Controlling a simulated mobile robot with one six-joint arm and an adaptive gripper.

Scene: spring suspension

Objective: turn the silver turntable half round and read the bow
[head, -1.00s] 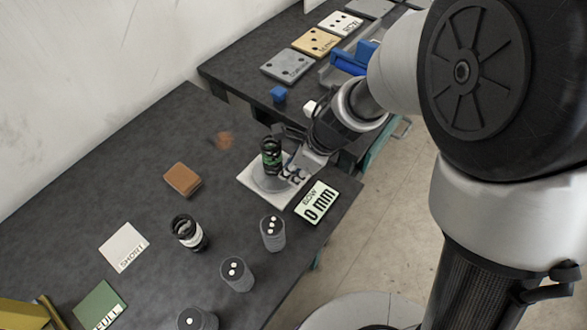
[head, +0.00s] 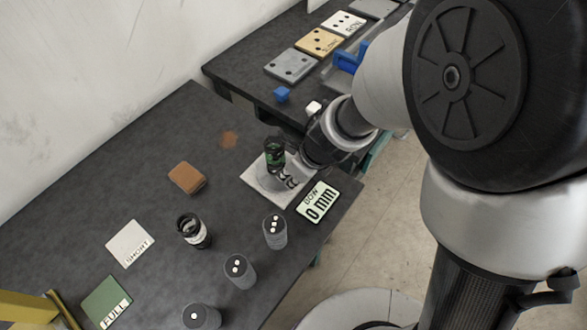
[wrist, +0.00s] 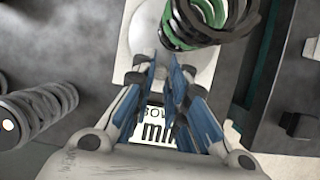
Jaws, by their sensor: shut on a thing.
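The silver turntable (head: 266,182) is a round disc on a white square base (head: 253,173) near the table's right edge. A dark spring with green inside (head: 274,153) stands upright on it; it also shows in the wrist view (wrist: 205,22). My gripper (head: 288,179) is low at the turntable's near right side. In the wrist view its fingers (wrist: 166,72) are close together at the turntable's edge, just before the spring; the exact contact is hidden. The bow display (head: 318,202) reads "BOW 0 mm" in the head view. It is partly covered by my fingers in the wrist view (wrist: 158,125).
Several grey ribbed cylinders with white dots (head: 275,231) stand in front. A black and white spring (head: 193,231), a brown block (head: 187,178), a SHORT card (head: 130,243) and a FULL card (head: 106,302) lie left. A second table (head: 250,92) with plates is behind.

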